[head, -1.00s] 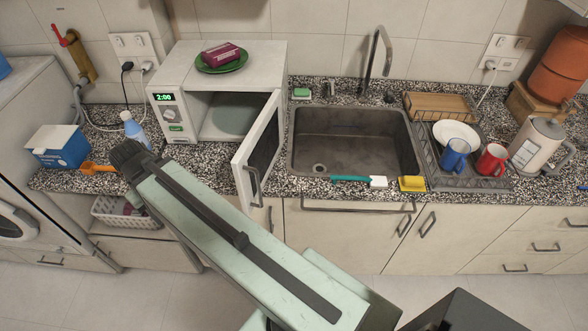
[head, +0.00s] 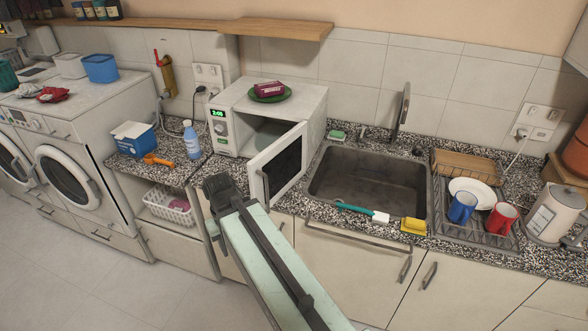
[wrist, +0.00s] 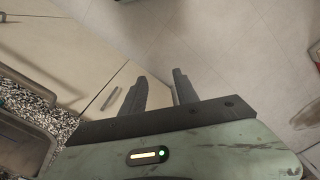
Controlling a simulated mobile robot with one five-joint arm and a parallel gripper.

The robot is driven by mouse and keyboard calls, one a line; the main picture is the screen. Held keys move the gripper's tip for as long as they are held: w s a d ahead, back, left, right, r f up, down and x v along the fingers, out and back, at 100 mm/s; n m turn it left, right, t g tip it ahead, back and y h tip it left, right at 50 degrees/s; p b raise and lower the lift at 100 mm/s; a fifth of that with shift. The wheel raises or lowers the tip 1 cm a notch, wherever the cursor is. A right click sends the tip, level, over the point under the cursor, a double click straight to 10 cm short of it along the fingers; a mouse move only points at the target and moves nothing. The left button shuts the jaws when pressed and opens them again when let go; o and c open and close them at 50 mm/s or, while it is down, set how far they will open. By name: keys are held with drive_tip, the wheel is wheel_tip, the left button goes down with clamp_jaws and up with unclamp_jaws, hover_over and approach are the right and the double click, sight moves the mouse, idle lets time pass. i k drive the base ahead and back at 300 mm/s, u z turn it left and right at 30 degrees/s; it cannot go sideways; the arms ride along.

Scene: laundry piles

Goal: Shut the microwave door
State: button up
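The white microwave (head: 228,98) stands on the speckled counter in the head view. The cavity shows empty where visible. My gripper (head: 215,186) is in front of the counter edge, just left of and a little lower than the door's free edge; I cannot tell whether they touch. In the wrist view my gripper's fingers (wrist: 161,84) are apart with nothing between them. The door is not clearly seen there.
A green plate (head: 283,97) with a dark red packet (head: 269,88) lies on the microwave. A bottle (head: 192,142), a blue box (head: 133,142) and an orange scoop (head: 158,160) are to its left. The sink (head: 370,183) is right of the door. Floor is clear at lower left.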

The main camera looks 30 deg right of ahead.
sight(286, 171)
drive_tip(key=z, duration=0.7)
